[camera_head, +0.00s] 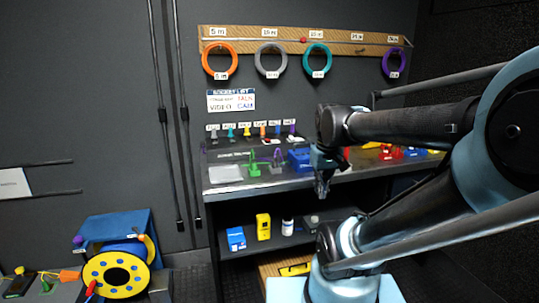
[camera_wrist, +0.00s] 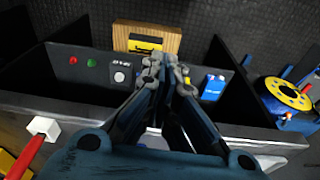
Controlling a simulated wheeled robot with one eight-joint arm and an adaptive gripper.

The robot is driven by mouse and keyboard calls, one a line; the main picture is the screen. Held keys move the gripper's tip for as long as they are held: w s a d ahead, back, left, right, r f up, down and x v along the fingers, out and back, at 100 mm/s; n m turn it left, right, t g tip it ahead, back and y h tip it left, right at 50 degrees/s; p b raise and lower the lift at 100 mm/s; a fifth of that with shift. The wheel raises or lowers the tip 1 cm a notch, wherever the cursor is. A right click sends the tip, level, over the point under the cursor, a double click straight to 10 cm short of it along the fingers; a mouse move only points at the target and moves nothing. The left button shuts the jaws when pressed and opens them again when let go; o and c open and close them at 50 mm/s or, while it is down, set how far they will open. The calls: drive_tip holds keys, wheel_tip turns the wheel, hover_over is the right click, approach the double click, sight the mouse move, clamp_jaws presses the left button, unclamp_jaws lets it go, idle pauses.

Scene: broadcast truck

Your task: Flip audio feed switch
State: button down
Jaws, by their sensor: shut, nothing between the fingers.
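My gripper (camera_head: 322,190) hangs in front of the bench's front edge in the head view, pointing down. In the wrist view its fingers (camera_wrist: 160,68) are together, with nothing between them. A dark panel in the wrist view, left of the fingers, carries a red light (camera_wrist: 73,60), a green light (camera_wrist: 91,62) and a small labelled pale round control (camera_wrist: 119,77). The label is too small to read, so I cannot tell whether this is the audio feed switch. The fingertips appear beside the control; contact is unclear. My arm may hide this panel in the head view.
The bench (camera_head: 225,188) holds colored connectors and tools. Its lower shelf holds a blue box (camera_head: 236,238), a yellow box (camera_head: 263,226) and a white bottle (camera_head: 287,227). A yellow reel (camera_head: 114,270) stands at lower left. Colored cable rings hang on a wall board (camera_head: 345,36).

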drive_tip(key=s+d+f+m, duration=0.2)
drive_tip(key=s+f, duration=0.4)
drive_tip(key=f, duration=0.2)
drive_tip(key=shift+s+d, duration=0.2)
drive_tip(key=shift+s, duration=0.1)
drive_tip(key=w+a+r+n+t, duration=0.1)
drive_tip(key=w+a+r, duration=0.5)
drive_tip(key=w+r, duration=0.3)
drive_tip(key=w+a+r+n+t+y, duration=0.1)
drive_tip(key=w+a+r, duration=0.5)
drive_tip(key=w, duration=1.2)
drive_tip(key=w+a+r+t, duration=0.3)
drive_tip(key=w+a+r, duration=0.3)
drive_tip(key=w+r, duration=0.6)
drive_tip(key=shift+w+r+n+y, duration=0.15)
drive_tip(key=shift+w+n+y, duration=0.25)
drive_tip(key=shift+w, duration=0.8)
